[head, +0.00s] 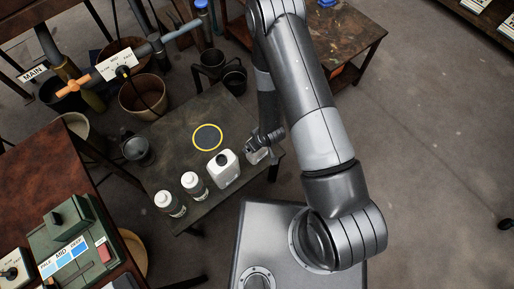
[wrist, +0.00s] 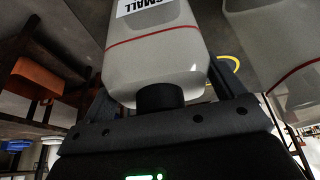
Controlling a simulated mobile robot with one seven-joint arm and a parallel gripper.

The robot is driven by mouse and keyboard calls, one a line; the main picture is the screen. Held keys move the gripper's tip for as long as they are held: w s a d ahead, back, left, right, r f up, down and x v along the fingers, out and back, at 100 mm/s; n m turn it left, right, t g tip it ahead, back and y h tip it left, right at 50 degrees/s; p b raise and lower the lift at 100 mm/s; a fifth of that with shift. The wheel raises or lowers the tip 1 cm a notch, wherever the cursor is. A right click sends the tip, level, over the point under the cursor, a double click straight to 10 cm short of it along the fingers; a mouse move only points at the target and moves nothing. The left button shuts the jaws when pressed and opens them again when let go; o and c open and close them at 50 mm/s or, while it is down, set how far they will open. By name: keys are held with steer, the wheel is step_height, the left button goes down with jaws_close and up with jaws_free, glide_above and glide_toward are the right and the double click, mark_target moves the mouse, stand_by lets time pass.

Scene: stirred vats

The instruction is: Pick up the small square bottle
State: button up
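The small square bottle (wrist: 158,60) is pale and translucent, with a red line, a black cap and a label reading "SMALL". In the wrist view it fills the space between my fingers, its cap close to my palm. My gripper (wrist: 160,95) has one finger on each side of it; I cannot tell whether both press on it. In the head view the bottle (head: 257,157) is at the right edge of the dark low table (head: 180,128), partly hidden under my gripper (head: 262,147). I cannot tell whether its base touches the table.
A larger white jug (head: 223,170) with a dark cap stands just left of the bottle, and two white-capped bottles (head: 193,186) (head: 170,203) stand farther left. A yellow ring (head: 207,126) marks a bare spot behind the jug.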

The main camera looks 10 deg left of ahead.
steer(key=c, duration=0.8)
steer(key=shift+r, duration=0.15)
steer(key=shift+c, duration=0.2)
